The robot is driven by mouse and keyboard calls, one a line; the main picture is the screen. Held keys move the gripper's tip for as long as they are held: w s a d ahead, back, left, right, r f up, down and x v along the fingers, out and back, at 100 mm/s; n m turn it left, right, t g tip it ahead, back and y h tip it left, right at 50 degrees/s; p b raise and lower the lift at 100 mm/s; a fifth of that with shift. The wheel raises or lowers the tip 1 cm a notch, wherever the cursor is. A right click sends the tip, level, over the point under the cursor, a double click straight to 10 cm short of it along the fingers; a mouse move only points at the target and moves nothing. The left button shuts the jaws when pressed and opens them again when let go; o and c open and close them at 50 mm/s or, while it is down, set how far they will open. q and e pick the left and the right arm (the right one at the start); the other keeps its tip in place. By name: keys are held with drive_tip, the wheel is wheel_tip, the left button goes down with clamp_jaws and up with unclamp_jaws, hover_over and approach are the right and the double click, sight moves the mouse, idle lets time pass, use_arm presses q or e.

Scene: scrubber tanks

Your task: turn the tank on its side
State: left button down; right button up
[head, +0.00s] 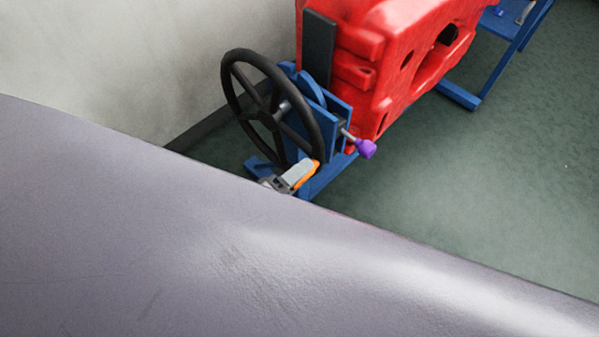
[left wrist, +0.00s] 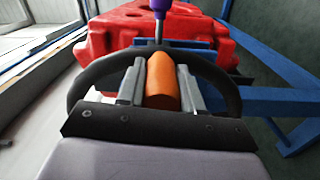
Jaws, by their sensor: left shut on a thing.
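The red tank (head: 400,50) is held in a blue stand in the head view, partly cut off by the top edge. It also shows behind the wheel in the left wrist view (left wrist: 105,35). A black handwheel (head: 314,131) stands on the stand's near end. My left gripper (head: 298,178) is at the wheel's lower rim, shut on an orange handle (head: 314,168). In the left wrist view the handle (left wrist: 162,80) lies between both fingers. A purple knob (head: 366,148) on a metal pin sticks out right of the wheel. My right gripper is not in view.
A blue frame leg (head: 458,95) stands on the floor at the back right. A pale wall (head: 120,60) runs close on the left. Green floor (head: 480,180) is clear to the right. My own arm covers much of the lower head view.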

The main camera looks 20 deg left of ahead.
use_arm(q)
drive_tip(key=shift+w+a+r, duration=0.2)
drive_tip(key=shift+a+r, duration=0.05)
idle(0.3)
drive_tip(key=c, duration=0.8)
unclamp_jaws()
drive_tip(key=shift+o, duration=0.2)
drive_tip(key=shift+s+f, duration=0.1)
drive_tip(key=shift+d, duration=0.1)
drive_tip(key=shift+s+a, duration=0.2)
drive_tip(key=shift+s, duration=0.3)
drive_tip(key=v, duration=0.6)
